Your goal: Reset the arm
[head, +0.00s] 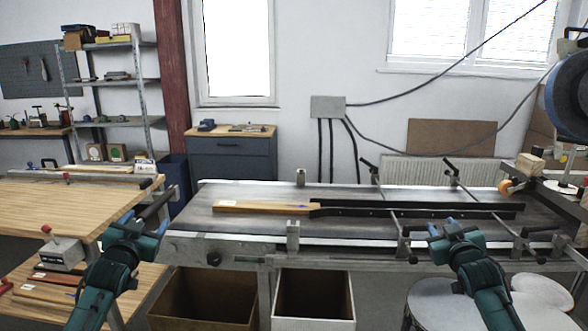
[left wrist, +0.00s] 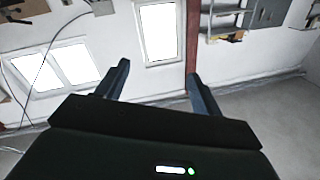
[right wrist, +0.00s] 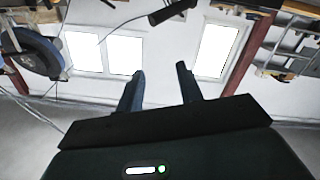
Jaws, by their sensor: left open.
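My left gripper (head: 146,220) is raised at the left of the head view, in front of the conveyor's left end and the wooden bench. In the left wrist view its two fingers (left wrist: 160,70) stand wide apart with nothing between them. My right gripper (head: 444,227) is in front of the conveyor's right part. In the right wrist view its fingers (right wrist: 160,70) are apart and empty. A wooden plank (head: 262,206) lies along the conveyor (head: 190,222), its right end at a long dark bar (head: 420,210). Neither gripper holds anything.
A wooden bench (head: 60,205) stands at the left, with a red-knobbed device (head: 62,256) below. Open boxes (head: 312,300) sit under the conveyor. Levers (head: 372,170) rise at its right part. A large blue wheel (head: 568,95) and round white pieces (head: 440,300) are at the right.

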